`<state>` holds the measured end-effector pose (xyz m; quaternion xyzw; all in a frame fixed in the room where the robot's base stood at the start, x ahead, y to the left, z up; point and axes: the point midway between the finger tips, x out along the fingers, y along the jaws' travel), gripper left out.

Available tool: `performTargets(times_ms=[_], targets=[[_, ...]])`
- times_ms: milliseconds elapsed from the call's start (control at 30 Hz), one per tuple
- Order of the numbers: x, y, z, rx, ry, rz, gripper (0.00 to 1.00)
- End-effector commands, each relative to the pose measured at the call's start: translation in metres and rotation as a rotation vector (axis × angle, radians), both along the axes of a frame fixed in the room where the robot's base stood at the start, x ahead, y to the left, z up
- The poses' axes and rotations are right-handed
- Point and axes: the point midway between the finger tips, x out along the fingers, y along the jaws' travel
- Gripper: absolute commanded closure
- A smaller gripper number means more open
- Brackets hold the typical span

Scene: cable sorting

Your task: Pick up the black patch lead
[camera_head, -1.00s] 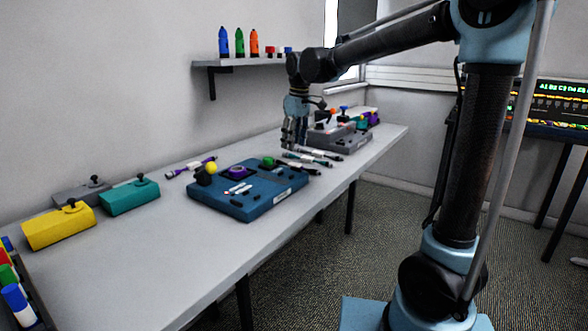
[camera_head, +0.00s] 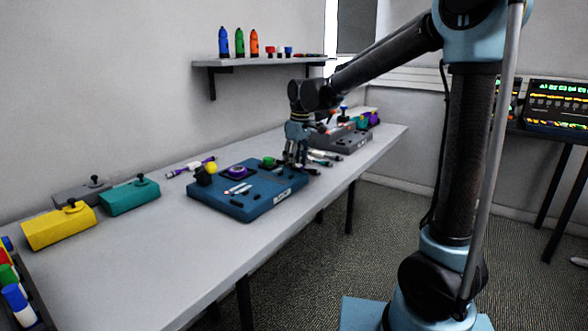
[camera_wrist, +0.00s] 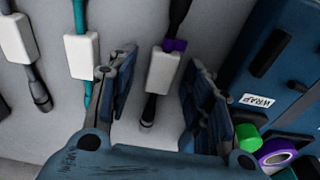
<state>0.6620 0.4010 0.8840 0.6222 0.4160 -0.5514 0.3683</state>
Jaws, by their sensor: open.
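A black lead (camera_wrist: 151,107) with a white sleeve and a small purple band lies on the table in the wrist view. My gripper (camera_wrist: 161,62) is open, with one finger on each side of this lead; I cannot tell whether either finger touches it. A teal lead (camera_wrist: 81,55) with a white sleeve lies left of my gripper, and a dark lead (camera_wrist: 36,85) with a white sleeve lies farther left. In the head view my gripper (camera_head: 294,164) is low beside the blue board and hides part of the leads.
The blue board (camera_head: 215,200), with a WRAP label, green and purple items, is close to my right finger in the wrist view. A grey stand (camera_head: 340,138) is behind my gripper. Yellow (camera_head: 58,228) and teal (camera_head: 128,198) blocks stand left. The front table is clear.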

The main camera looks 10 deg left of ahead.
Motion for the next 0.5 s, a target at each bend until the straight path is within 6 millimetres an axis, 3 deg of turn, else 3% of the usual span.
performTargets(times_ms=[67, 200, 267, 500], targets=[[0.0, 0.0, 0.0001, 0.0, 0.0, 0.0, 0.58], [0.0, 0.0001, 0.0003, 0.0, 0.0, 0.0, 0.9], [0.0, 0.0001, 0.0003, 0.0, 0.0, 0.0, 1.0], [0.0001, 0.0, 0.0005, 0.0, 0.0, 0.0, 1.0]])
